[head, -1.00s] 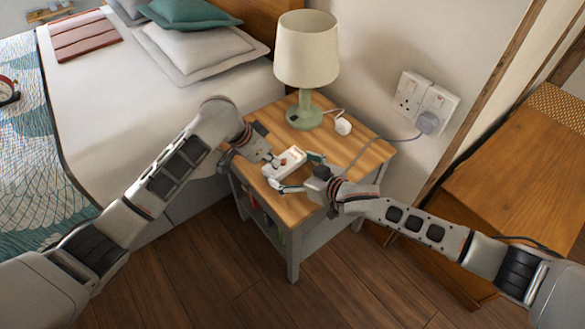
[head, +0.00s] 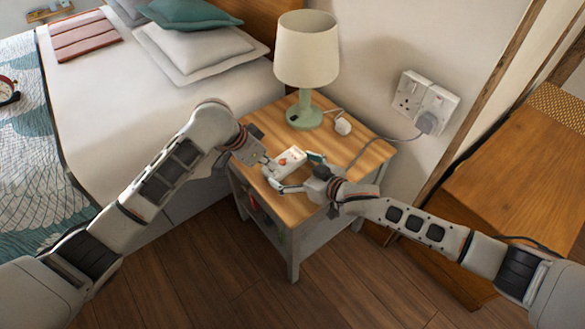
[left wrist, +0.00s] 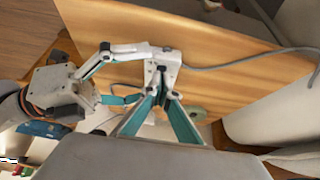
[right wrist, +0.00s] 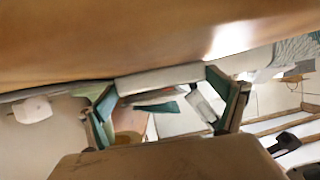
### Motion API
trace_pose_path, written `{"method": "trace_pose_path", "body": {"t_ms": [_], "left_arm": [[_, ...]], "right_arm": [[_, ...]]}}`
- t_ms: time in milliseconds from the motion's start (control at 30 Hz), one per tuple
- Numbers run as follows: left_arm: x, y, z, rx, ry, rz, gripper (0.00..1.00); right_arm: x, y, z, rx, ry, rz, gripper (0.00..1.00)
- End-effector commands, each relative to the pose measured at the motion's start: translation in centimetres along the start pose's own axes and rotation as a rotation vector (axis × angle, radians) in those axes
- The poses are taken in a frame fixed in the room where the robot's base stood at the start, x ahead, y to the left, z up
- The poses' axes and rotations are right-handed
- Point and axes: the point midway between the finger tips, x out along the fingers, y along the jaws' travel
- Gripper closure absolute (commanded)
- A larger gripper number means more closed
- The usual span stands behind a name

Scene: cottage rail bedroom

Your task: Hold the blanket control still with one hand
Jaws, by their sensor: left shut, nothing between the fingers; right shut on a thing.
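The blanket control (head: 291,160) is a small white box with an orange-red part on its top, low over the bedside table. My right gripper (head: 297,173) is shut on it, with one finger along each side. In the right wrist view the control (right wrist: 160,79) shows as a pale bar between the two teal fingers. My left gripper (head: 268,163) is shut and empty, its tips close to the control's left end. In the left wrist view its teal fingers (left wrist: 166,88) meet near the control; I cannot tell whether they touch it.
The wooden bedside table (head: 353,149) also bears a green lamp with a cream shade (head: 307,50) and a small white block (head: 343,126). A grey cable runs up to a plug (head: 427,122) in the wall socket. The bed (head: 100,110) lies to the left.

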Motion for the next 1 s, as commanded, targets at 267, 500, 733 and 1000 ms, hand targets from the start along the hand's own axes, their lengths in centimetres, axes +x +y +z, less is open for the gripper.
{"method": "trace_pose_path", "body": {"t_ms": [267,500,733,1000], "left_arm": [[0.2,0.0,1.0,-0.002,-0.012,0.001,1.00],[0.0,0.0,0.9,-0.002,-0.012,0.001,1.00],[-1.6,0.0,-0.1,-0.001,-0.006,-0.001,1.00],[-3.5,0.0,-1.2,0.000,-0.003,-0.001,1.00]], "right_arm": [[0.0,0.0,0.0,0.001,0.002,-0.001,0.31],[0.0,-0.1,0.0,0.002,0.002,-0.002,0.31],[0.0,0.0,0.0,0.002,0.002,-0.001,0.31],[0.0,0.0,0.0,0.001,0.001,-0.001,0.31]]}}
